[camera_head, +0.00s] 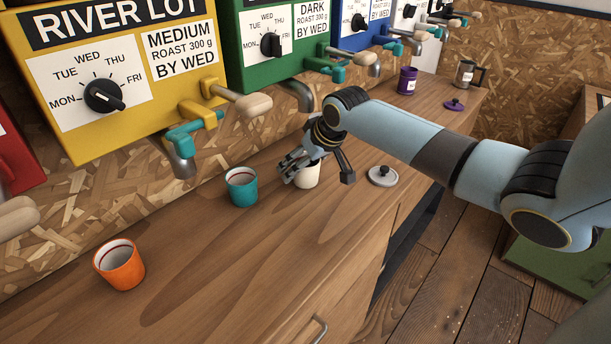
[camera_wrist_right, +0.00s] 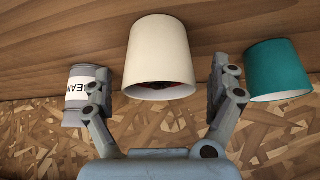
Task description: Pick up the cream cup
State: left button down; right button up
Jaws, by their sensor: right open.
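The cream cup (camera_head: 307,177) stands on the wooden counter, partly hidden by my right gripper (camera_head: 318,170) in the head view. In the right wrist view the cream cup (camera_wrist_right: 162,50) is between the two fingers of the open right gripper (camera_wrist_right: 160,82). Gaps show between the fingers and the cup's sides there. Its open rim shows a dark inside. A teal cup (camera_head: 241,187) stands just left of it in the head view; it also shows at the right of the right wrist view (camera_wrist_right: 280,70). My left gripper is not in view.
An orange cup (camera_head: 119,267) stands at the front left. A grey lid (camera_head: 383,177) lies right of the gripper. A labelled can (camera_wrist_right: 80,95) shows beside a finger in the wrist view. A yellow dispenser (camera_head: 150,102) and others line the wall, with taps overhanging the counter. A purple cup (camera_head: 407,81) stands farther back.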

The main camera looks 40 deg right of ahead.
jog(key=shift+c, duration=0.4)
jog(key=c, duration=1.4)
jog(key=shift+r, duration=0.25)
